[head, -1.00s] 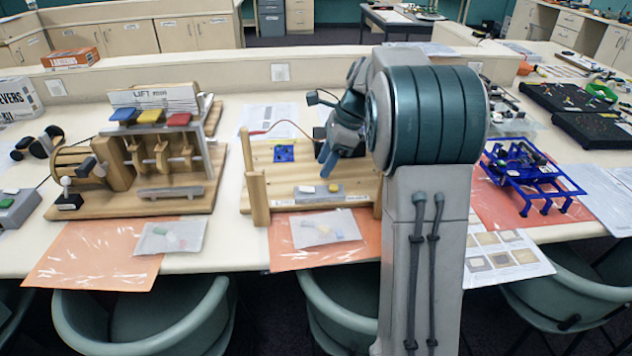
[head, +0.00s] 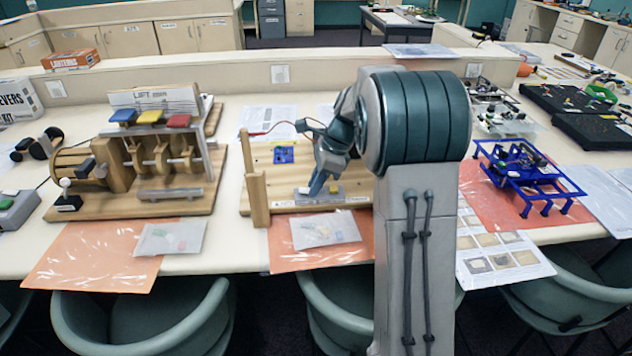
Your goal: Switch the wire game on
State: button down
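The wire game is a wooden board (head: 285,184) with a wooden post (head: 257,199) at its left front, a thin curved wire above it and a small blue panel (head: 284,155). A grey switch box (head: 302,196) sits at the board's front edge, with a pale button at its left and a yellowish spot at its right. My gripper (head: 315,190) points down at the box, its tip over the box's middle. I cannot tell if it touches. Its fingers overlap in this view, and my arm hides the board's right side.
A wooden lift model (head: 160,195) with coloured blocks stands to the left. A blue frame model (head: 530,175) stands to the right on an orange sheet. A clear bag (head: 325,231) lies in front of the board. Chairs line the table's front edge.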

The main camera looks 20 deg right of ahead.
aim_at(308, 190)
jog(key=shift+a+r+h+p, duration=0.3)
jog(key=shift+r+h+p, duration=0.35)
jog(key=shift+p, duration=1)
jog(key=h+p, duration=0.2)
jog(key=shift+w+a+f+g+h+p, duration=0.1)
jog(key=shift+a+g+h+p, duration=0.2)
jog(key=shift+g+p, duration=0.1)
jog(key=shift+f+h+p, duration=0.15)
jog(key=shift+h+p, duration=0.2)
jog(key=shift+h, duration=0.2)
jog(key=c, duration=1.3)
grip_release()
jog(key=r, duration=1.3)
jog(key=shift+w+a+r+b, duration=0.1)
jog(key=shift+a+r+b, duration=0.25)
jog(key=shift+r, duration=0.05)
